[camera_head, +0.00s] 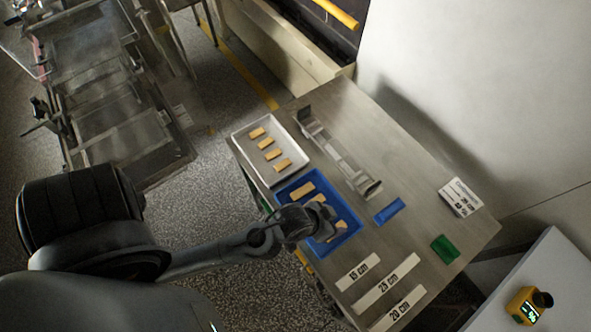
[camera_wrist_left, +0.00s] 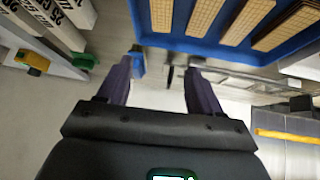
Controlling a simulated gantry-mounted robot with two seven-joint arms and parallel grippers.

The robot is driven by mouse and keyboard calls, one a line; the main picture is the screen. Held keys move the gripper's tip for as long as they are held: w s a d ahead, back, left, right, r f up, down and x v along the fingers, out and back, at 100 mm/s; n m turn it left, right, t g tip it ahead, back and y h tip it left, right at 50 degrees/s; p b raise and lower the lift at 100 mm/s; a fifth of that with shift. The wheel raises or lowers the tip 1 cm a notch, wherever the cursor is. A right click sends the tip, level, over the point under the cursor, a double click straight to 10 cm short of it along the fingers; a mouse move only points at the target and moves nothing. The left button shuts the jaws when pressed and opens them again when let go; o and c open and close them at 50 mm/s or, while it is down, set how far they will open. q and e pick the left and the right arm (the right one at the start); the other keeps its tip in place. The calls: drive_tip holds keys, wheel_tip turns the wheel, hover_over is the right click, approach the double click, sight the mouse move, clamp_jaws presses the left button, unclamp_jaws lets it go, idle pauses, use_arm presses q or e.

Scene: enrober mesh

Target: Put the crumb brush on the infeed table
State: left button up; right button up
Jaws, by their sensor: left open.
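A small blue block (camera_head: 389,210), which may be the crumb brush, lies on the steel-topped table (camera_head: 415,235), right of the blue tray. I cannot make out bristles. It also shows in the left wrist view (camera_wrist_left: 138,62), partly behind a fingertip. No label shows which surface is the infeed table; a frame with mesh sections (camera_head: 105,100) stands at the left. My left gripper (camera_head: 318,218) is over the blue tray, apart from the blue block. In the left wrist view its two fingers (camera_wrist_left: 162,68) are spread with nothing between them. My right gripper is not in view.
The blue tray (camera_head: 348,234) and a white tray (camera_head: 236,138) hold wafer-like bars. A metal channel-shaped fixture (camera_head: 340,155) lies behind them. Length strips (camera_head: 386,286), a green pad (camera_head: 446,249) and a printed card stack (camera_head: 460,197) are on the steel table. A yellow device (camera_head: 527,306) sits at lower right.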

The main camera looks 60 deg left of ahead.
use_arm(q)
drive_tip(key=s+a+r+m+g+y, duration=0.1)
drive_tip(key=s+a+r+g, duration=0.2)
drive_tip(key=s+a, duration=0.3)
drive_tip(key=s+r, duration=0.1)
drive_tip(key=s, duration=0.3)
drive_tip(key=shift+a+r+g, duration=0.2)
drive_tip(key=shift+a+g, duration=0.1)
drive_tip(key=shift+a, duration=0.05)
drive_tip(key=shift+w, duration=0.1)
